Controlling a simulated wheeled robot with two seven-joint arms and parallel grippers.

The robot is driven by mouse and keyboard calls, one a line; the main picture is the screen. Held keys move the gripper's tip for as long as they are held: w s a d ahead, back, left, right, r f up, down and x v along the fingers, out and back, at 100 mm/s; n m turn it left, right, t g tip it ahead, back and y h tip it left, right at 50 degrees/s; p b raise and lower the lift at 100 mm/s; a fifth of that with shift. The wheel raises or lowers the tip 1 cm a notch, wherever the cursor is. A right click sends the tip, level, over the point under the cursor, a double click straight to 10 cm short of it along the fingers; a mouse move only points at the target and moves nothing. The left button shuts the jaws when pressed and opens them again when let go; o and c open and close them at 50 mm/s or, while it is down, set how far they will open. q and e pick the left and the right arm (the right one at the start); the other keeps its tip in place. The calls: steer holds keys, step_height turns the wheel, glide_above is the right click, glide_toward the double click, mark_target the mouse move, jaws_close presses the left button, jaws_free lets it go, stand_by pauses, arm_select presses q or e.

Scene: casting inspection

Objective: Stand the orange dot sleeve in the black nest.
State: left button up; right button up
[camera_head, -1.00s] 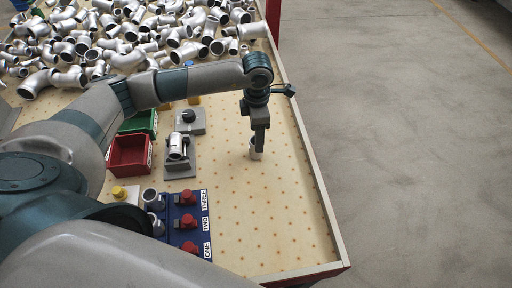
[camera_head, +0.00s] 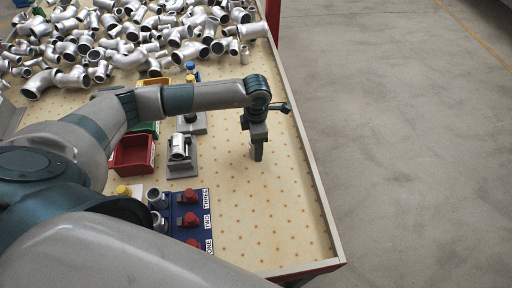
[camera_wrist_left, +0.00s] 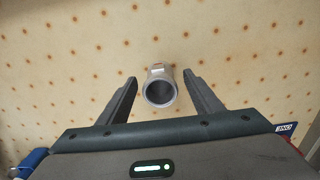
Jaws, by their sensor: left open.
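A silver sleeve (camera_wrist_left: 160,90) with a small orange-red mark near one end shows in the left wrist view. Its open round end faces the camera, and the perforated table lies behind it. My left gripper (camera_wrist_left: 160,82) is open, with one finger on each side of the sleeve and a visible gap on both sides. In the head view my left gripper (camera_head: 258,155) points down over the right part of the table and hides the sleeve. A grey block with a black round part (camera_head: 190,118) stands to its left; I cannot tell whether it is the black nest. My right gripper is not in view.
A grey fixture (camera_head: 181,170) holds a silver piece beside a red bin (camera_head: 118,160). A blue board (camera_head: 178,216) with red parts, silver sleeves and number labels is at the front. Many pipe fittings (camera_head: 110,45) cover the back. The right side of the table is clear.

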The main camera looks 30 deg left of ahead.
arm_select(q)
steer(key=shift+c, duration=0.6)
jaws_close()
steer(key=shift+r, duration=0.2)
steer(key=shift+r+b, duration=0.2)
steer(key=shift+b, duration=0.1)
step_height(320, 180, up, 3)
steer(key=shift+w+r+b, duration=0.1)
steer(key=shift+b, duration=0.95)
steer(key=d+r+b, duration=0.2)
steer(key=d+r, duration=0.1)
steer(key=d, duration=0.2)
steer(key=s+d+r+b, duration=0.1)
steer(key=d+r+b, duration=0.1)
steer(key=d+r, duration=0.2)
steer(key=shift+s+d, duration=0.15)
steer(key=shift+d, duration=1.15)
